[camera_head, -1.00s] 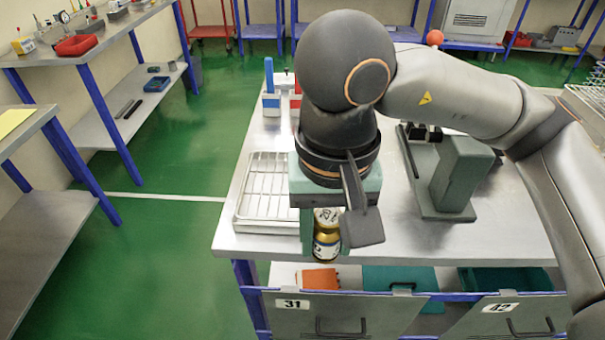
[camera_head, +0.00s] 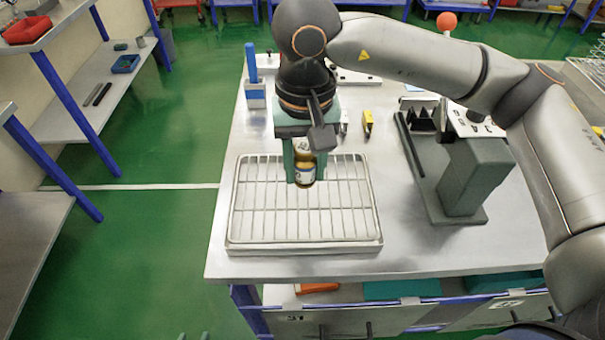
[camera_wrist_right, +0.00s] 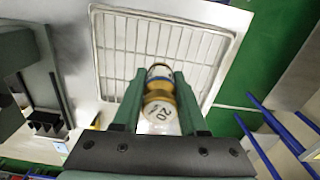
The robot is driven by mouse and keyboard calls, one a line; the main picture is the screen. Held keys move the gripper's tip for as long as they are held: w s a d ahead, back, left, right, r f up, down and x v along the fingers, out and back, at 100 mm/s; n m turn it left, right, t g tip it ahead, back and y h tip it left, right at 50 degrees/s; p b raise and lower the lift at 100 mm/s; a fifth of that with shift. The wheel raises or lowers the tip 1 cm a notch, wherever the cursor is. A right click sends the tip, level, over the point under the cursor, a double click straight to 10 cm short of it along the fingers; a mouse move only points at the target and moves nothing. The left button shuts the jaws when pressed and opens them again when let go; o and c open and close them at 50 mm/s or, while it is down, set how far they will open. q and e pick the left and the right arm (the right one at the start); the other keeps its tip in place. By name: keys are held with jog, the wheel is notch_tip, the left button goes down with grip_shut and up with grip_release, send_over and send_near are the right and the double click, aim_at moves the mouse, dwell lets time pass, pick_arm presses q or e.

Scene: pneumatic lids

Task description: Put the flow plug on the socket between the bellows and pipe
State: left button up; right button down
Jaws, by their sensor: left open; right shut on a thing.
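My right gripper (camera_head: 304,172) is shut on a small gold cylinder (camera_head: 305,168) with a white label and a blue band. The number 20 shows on its gold end in the right wrist view (camera_wrist_right: 160,117). I cannot tell for sure that it is the flow plug. It is held over the wire rack tray. Two small greenish tips at the bottom edge of the head view look like my left gripper (camera_head: 193,336), open and empty. A grey-green stand (camera_head: 465,180) at right has black jagged shapes and a white panel (camera_head: 473,121) with dark fittings; its sockets are too small to tell apart.
The wire rack tray (camera_head: 237,247) lies on the table's left front. A blue-handled object (camera_head: 252,75) stands behind it, and a small yellow item (camera_head: 367,122) lies at the middle. The bare tabletop (camera_head: 400,240) is free between tray and stand.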

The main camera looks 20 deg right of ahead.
send_over(303, 193)
jog(key=f, duration=0.4)
jog(key=shift+s+a+f+p, duration=0.1)
jog(key=shift+s+f+p, duration=0.2)
jog(key=shift+f, duration=0.1)
jog(key=f, duration=0.1)
jog(key=f+p, duration=0.1)
jog(key=f, duration=0.1)
jog(key=shift+w, duration=0.3)
jog(key=shift+f, duration=0.35)
jog(key=shift+f, duration=0.1)
jog(key=shift+f, duration=0.1)
jog(key=shift+c, duration=2.2)
grip_release()
